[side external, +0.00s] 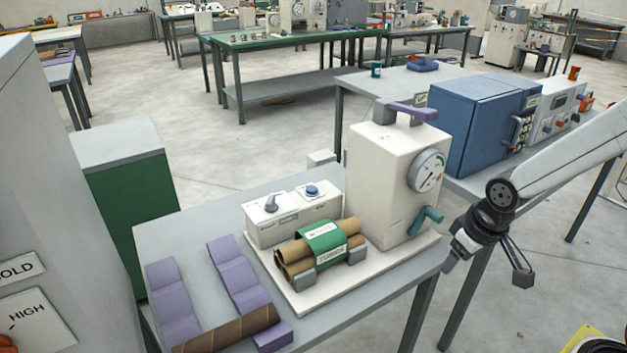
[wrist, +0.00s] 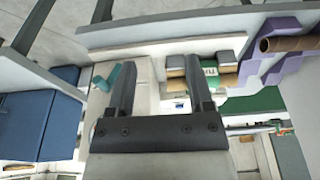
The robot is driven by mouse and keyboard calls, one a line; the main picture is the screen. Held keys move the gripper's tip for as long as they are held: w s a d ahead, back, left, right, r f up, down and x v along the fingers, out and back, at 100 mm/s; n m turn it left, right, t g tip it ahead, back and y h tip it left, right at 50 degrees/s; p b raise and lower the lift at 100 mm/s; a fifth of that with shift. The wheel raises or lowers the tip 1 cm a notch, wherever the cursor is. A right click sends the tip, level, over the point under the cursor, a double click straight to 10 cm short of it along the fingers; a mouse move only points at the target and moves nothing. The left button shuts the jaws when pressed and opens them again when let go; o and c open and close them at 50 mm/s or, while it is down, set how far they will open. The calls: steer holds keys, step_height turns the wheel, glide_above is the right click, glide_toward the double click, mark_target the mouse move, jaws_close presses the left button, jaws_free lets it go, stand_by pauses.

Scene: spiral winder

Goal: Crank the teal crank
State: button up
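The teal crank (side external: 428,218) sticks out low on the front face of the cream winder housing (side external: 378,180), below a round dial (side external: 427,171). In the wrist view the teal crank (wrist: 108,77) shows just left of the left finger, its far end close to that finger's edge. My gripper (side external: 487,268) is open and empty, to the right of the crank and a little lower, with a visible gap in the side view. In the wrist view my gripper (wrist: 160,65) has its two dark fingers wide apart, with the pale housing between them.
Brown tubes (side external: 292,252) with a green labelled band lie on the winder's base, beside a small control box (side external: 270,217). Purple cradles (side external: 240,275) and a loose brown tube (side external: 228,330) are at the left. A blue cabinet (side external: 478,125) stands on the bench behind.

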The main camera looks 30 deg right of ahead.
steer(key=shift+w+v, duration=0.5)
steer(key=shift+v, duration=1.7)
steer(key=w+d+t, duration=1.2)
steer(key=d+t, duration=0.3)
steer(key=d, duration=0.2)
glide_toward(428, 210)
steer(key=shift+w+d+f, duration=0.25)
steer(key=shift+w+f, duration=0.05)
steer(key=shift+w, duration=0.15)
steer(key=shift+w+d+f, duration=0.2)
steer(key=shift+w+f, duration=0.05)
steer(key=shift+w, duration=0.25)
steer(key=shift+w, duration=0.15)
steer(key=shift+w, duration=3.75)
